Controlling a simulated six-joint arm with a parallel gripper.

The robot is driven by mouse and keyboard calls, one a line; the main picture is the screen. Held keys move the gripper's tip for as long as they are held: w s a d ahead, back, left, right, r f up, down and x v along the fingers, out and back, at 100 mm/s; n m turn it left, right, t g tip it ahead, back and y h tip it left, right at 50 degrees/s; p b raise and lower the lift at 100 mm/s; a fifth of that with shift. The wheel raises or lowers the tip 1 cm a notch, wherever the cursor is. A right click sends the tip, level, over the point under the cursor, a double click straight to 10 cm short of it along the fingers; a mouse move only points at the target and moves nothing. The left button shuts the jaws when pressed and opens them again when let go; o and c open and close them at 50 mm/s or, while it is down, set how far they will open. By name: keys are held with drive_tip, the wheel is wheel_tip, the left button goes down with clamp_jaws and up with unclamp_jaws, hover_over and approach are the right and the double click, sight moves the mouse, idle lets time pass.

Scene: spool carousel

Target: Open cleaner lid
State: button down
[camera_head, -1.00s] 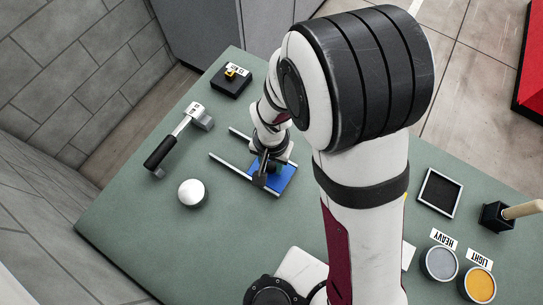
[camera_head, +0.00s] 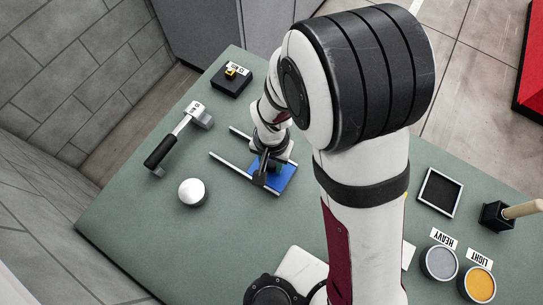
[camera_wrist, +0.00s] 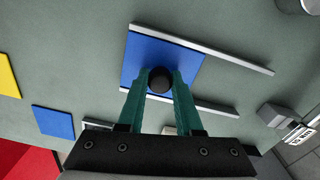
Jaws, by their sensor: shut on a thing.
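A flat blue sliding lid (camera_head: 286,178) lies between two parallel pale rails (camera_head: 232,166) on the green table. In the wrist view the blue lid (camera_wrist: 140,52) has a round black knob (camera_wrist: 160,81) near its lower edge. My gripper (camera_wrist: 161,78) has its teal fingers on either side of this knob, shut on it. In the head view my gripper (camera_head: 268,172) is low over the lid, and my arm hides part of the rails. What lies under the lid is hidden.
A framed black pad (camera_head: 438,193), HEAVY grey pot (camera_head: 439,262), LIGHT orange pot (camera_head: 480,284) and wooden-handled tool (camera_head: 521,209) stand right.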

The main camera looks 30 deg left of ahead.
drive_tip(key=shift+a, duration=0.15)
drive_tip(key=a, duration=0.9)
drive_tip(key=shift+a, duration=0.4)
drive_tip(key=c, duration=0.6)
unclamp_jaws()
drive_tip(key=shift+r, duration=0.1)
wheel_tip(320, 180, up, 16)
drive_tip(key=shift+f, duration=0.2)
